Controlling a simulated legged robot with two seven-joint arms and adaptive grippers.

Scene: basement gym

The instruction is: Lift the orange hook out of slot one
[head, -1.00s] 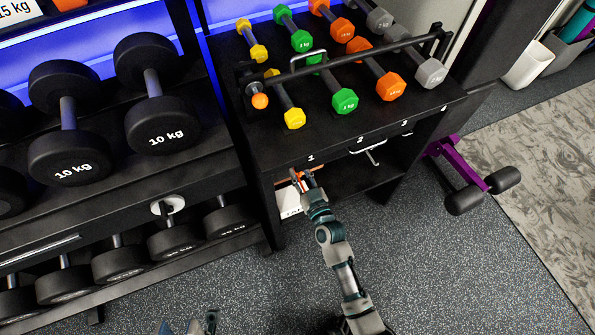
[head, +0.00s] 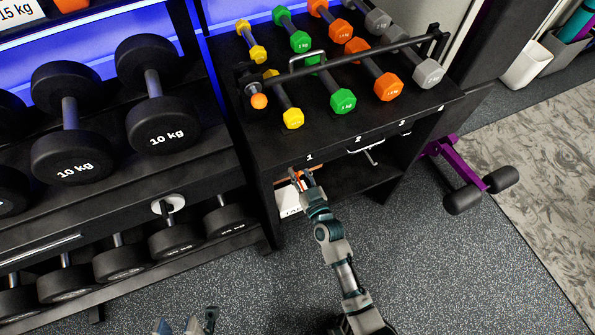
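The orange hook (head: 283,181) shows only as a small orange patch under the shelf front, below the label 1 of slot one (head: 309,158). The rest of it is hidden by the shelf edge and my fingers. My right gripper (head: 301,175), on the arm coming up from the bottom middle, has its fingertips at the hook. The fingers look slightly apart, but I cannot tell whether they grip it. My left gripper (head: 187,321) shows only its fingertips at the bottom edge, spread apart and empty, far from the hook.
A white card (head: 291,202) stands below slot one. Coloured dumbbells (head: 343,100) and a black bar (head: 370,52) are above. Large black dumbbells (head: 160,124) fill the left rack. A purple-framed piece (head: 462,172) stands right. Front floor is clear.

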